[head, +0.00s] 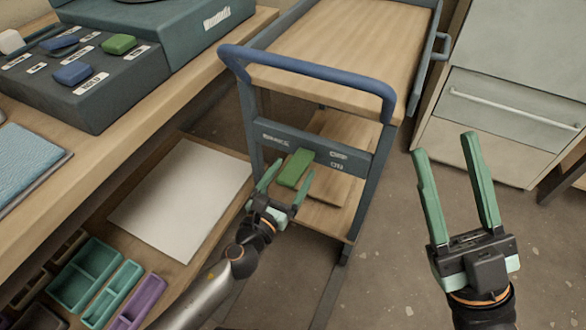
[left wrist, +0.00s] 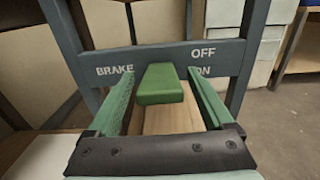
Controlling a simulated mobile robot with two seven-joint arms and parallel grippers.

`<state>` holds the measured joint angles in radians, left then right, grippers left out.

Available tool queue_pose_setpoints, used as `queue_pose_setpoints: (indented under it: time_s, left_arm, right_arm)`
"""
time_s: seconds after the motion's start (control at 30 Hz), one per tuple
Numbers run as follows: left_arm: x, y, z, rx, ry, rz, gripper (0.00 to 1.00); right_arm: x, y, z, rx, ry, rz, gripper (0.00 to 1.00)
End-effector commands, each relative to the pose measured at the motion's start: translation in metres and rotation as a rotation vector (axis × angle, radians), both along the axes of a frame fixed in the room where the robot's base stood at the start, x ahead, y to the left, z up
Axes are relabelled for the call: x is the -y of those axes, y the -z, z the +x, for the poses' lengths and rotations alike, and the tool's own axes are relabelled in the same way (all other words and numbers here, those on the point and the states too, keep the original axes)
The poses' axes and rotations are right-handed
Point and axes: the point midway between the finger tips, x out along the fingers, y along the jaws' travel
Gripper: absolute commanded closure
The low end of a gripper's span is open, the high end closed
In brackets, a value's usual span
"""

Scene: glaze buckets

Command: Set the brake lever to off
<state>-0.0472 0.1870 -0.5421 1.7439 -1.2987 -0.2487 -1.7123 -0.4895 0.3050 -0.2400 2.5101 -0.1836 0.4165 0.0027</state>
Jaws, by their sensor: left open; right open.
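The green brake lever (head: 297,168) sticks out from the dark crossbar of the cart (head: 385,160). The left wrist view shows the lever (left wrist: 160,84) between the words BRAKE on the left and OFF over ON on the right. Its front end appears about level with ON or slightly below. My left gripper (head: 288,180) is open, one finger on each side of the lever. In the left wrist view a gap shows between the lever and each finger of the gripper (left wrist: 160,105). My right gripper (head: 446,152) is open and empty, over the floor right of the cart.
The cart has a blue handle (head: 310,75) above the lever and a wooden lower shelf behind it. A workbench (head: 150,105) with a labelled control box (head: 95,85) stands left. A grey drawer cabinet (head: 510,100) stands at the right. Floor right of the cart is clear.

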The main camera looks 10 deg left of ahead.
Motion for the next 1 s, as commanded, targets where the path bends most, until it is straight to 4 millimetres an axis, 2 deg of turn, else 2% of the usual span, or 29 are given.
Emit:
queue_pose_setpoints:
  time_s: [0.13, 0.43, 1.0]
  left_arm:
    - [0.0035, -0.0004, 0.0088, 0.001, 0.001, -0.001, 0.15]
    - [0.0038, 0.0002, 0.0100, 0.000, 0.001, -0.001, 0.15]
    - [0.0036, 0.0002, 0.0098, 0.000, 0.001, -0.001, 0.79]
  right_arm:
    - [0.0000, 0.0004, 0.0000, 0.000, -0.001, 0.001, 0.50]
    - [0.0000, 0.0006, 0.0002, -0.002, 0.000, 0.002, 0.50]
    - [0.0001, 0.0008, 0.0003, -0.004, 0.000, 0.001, 0.50]
